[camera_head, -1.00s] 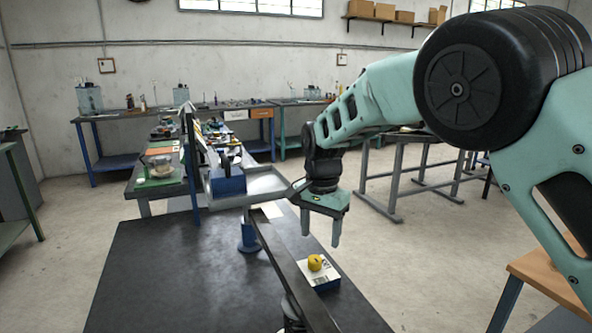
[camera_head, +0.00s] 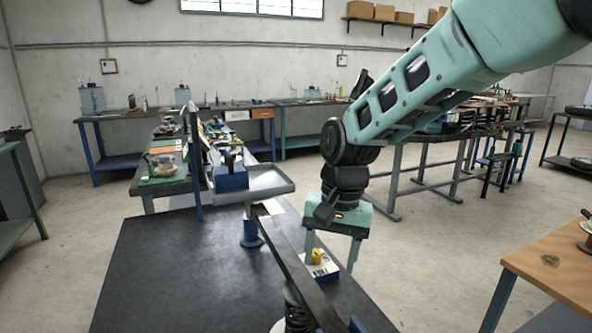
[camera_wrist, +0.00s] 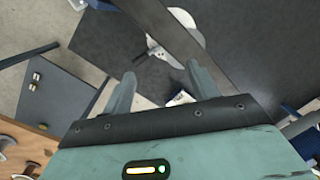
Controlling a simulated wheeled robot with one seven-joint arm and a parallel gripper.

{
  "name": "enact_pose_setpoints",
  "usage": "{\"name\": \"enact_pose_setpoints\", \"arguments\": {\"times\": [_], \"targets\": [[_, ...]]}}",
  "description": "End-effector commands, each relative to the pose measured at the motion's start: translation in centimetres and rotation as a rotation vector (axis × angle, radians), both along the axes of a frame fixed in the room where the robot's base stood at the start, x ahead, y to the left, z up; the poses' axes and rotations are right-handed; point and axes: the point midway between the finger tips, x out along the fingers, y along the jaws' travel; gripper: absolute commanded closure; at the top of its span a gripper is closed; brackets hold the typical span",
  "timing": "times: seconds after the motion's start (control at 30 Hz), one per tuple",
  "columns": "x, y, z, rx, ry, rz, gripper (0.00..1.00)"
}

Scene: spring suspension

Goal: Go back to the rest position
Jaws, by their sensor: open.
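My gripper (camera_head: 332,262) is open and empty above the right side of the black table in the head view. Its two fingers point down. A small yellow object (camera_head: 317,256) on a white and blue box (camera_head: 322,268) shows between and behind the fingers; I cannot tell how far apart they are. In the wrist view my gripper's two fingers (camera_wrist: 158,92) are spread with nothing between them.
The black table (camera_head: 180,270) carries a long dark bar (camera_head: 290,262) on a spring and a blue post (camera_head: 251,232). A wooden-topped table (camera_head: 550,265) is at the right. Bare floor lies between.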

Motion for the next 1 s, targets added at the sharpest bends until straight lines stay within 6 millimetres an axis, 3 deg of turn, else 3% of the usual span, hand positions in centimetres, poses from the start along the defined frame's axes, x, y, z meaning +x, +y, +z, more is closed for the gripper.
{"name": "enact_pose_setpoints", "arguments": {"times": [0.17,0.3,0.43,0.6,1.0], "targets": [[-8.6,-1.3,1.3,0.039,-0.027,0.279,0.41],[-16.3,-3.7,1.0,0.033,-0.072,0.552,0.41],[-21.3,-6.0,0.1,0.003,-0.106,0.742,0.41],[-24.1,-7.9,-0.8,-0.027,-0.125,0.864,0.41],[-24.4,-8.1,-1.0,-0.03,-0.125,0.879,0.41]]}}
